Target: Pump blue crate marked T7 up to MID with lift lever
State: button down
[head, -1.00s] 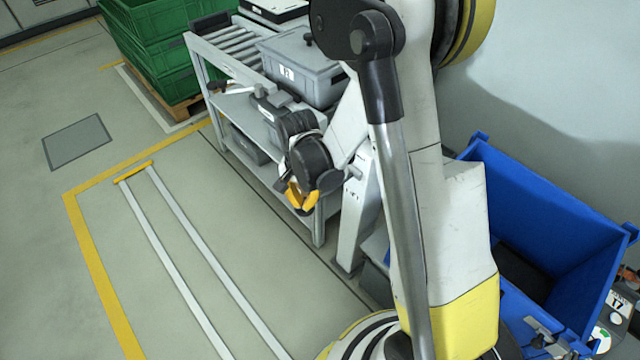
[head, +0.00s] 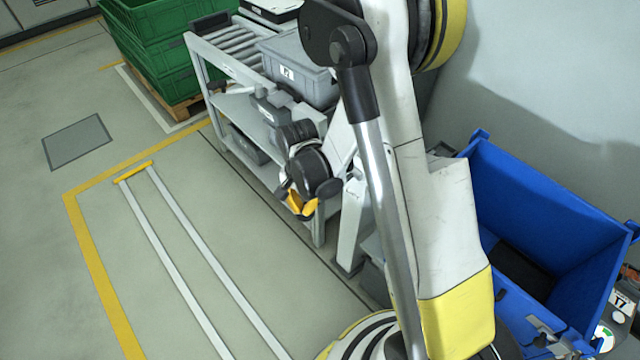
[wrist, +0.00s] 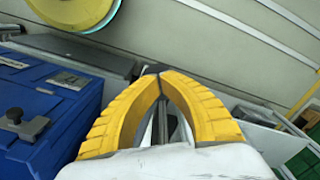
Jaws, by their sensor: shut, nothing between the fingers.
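The blue crate (head: 545,195) stands open-topped at the right of the head view, with a dark area on its inside floor. A white label reading T7 (head: 619,302) sits at the picture's right edge, just outside the crate. My gripper (head: 300,208) points down in front of the grey shelf rack, left of the crate and apart from it. Its yellow fingers (wrist: 160,76) meet at the tips in the wrist view and hold nothing. Blue bodywork (wrist: 45,105) with labels and a grey catch shows left of them. I cannot pick out the lift lever or a MID mark.
A grey rack (head: 228,68) with rollers carries a grey bin (head: 305,75). Green crates (head: 160,45) stand on a wooden pallet at the back left. White floor rails (head: 190,260) and a yellow line (head: 90,260) cross open floor at the left.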

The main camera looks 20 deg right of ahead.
jog(key=shift+f, duration=1)
jog(key=r+p, duration=0.2)
jog(key=r, duration=0.1)
jog(key=r+p, duration=0.2)
jog(key=r, duration=0.2)
jog(key=d+r+p, duration=0.1)
jog(key=r+p, duration=0.2)
jog(key=shift+w+d+r, duration=0.1)
jog(key=shift+w+r, duration=0.1)
jog(key=shift+r, duration=0.1)
jog(key=shift+f, duration=0.2)
jog(key=shift+f+b, duration=1)
jog(key=shift+b, duration=0.25)
jog(key=shift+s+a+f+b, duration=0.1)
jog(key=shift+a+f+b, duration=0.2)
jog(key=shift+f+b, duration=0.4)
jog(key=shift+f, duration=0.1)
